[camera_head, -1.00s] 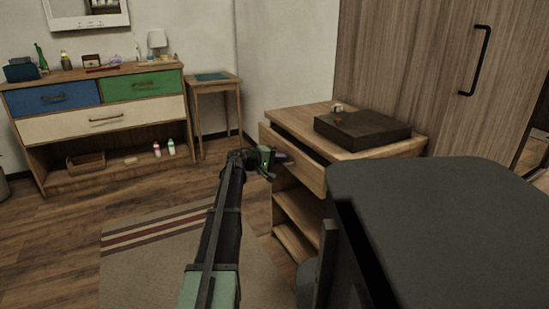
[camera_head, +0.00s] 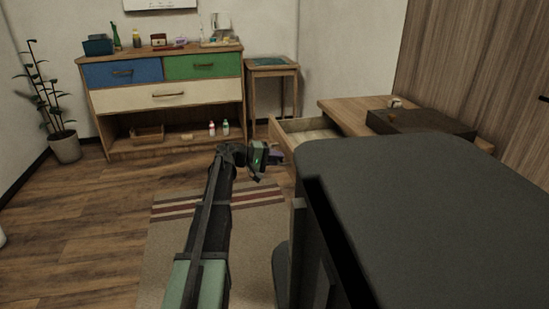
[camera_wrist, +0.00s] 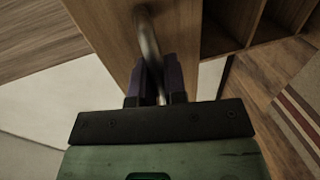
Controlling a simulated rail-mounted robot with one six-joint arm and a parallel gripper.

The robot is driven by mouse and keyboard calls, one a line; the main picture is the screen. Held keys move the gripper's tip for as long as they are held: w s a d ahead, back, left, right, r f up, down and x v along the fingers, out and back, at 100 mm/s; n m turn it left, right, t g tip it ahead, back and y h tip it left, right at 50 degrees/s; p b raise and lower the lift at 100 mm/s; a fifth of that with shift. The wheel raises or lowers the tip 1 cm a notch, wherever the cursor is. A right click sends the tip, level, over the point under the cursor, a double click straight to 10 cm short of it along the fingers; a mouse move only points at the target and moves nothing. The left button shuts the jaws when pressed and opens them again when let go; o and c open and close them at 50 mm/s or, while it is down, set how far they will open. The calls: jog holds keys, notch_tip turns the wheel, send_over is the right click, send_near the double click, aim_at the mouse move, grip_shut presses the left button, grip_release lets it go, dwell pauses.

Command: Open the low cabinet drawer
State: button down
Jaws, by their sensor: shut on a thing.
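The low cabinet (camera_head: 345,115) is a light wood piece at the right in the head view, partly hidden behind a dark part of my body. Its top drawer (camera_head: 283,137) stands pulled out, and part of its inside shows. My gripper (camera_head: 274,158) is at the drawer's front face. In the wrist view, my gripper's purple fingers (camera_wrist: 154,85) are shut on the drawer's curved metal handle (camera_wrist: 148,45). The wood drawer front (camera_wrist: 115,25) shows behind the handle, with open shelves (camera_wrist: 235,20) of the cabinet beside it.
A dark box (camera_head: 420,124) lies on the cabinet top. A dresser (camera_head: 165,98) with blue, green and cream drawers stands at the back wall, with a small side table (camera_head: 270,66) next to it. A striped rug (camera_head: 165,240) covers the floor; a potted plant (camera_head: 63,140) is at left.

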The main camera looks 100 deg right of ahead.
jog(key=c, duration=1.2)
grip_release()
jog(key=p+v, duration=0.2)
jog(key=v, duration=0.8)
jog(key=shift+w+r, duration=0.1)
jog(key=shift+w, duration=0.25)
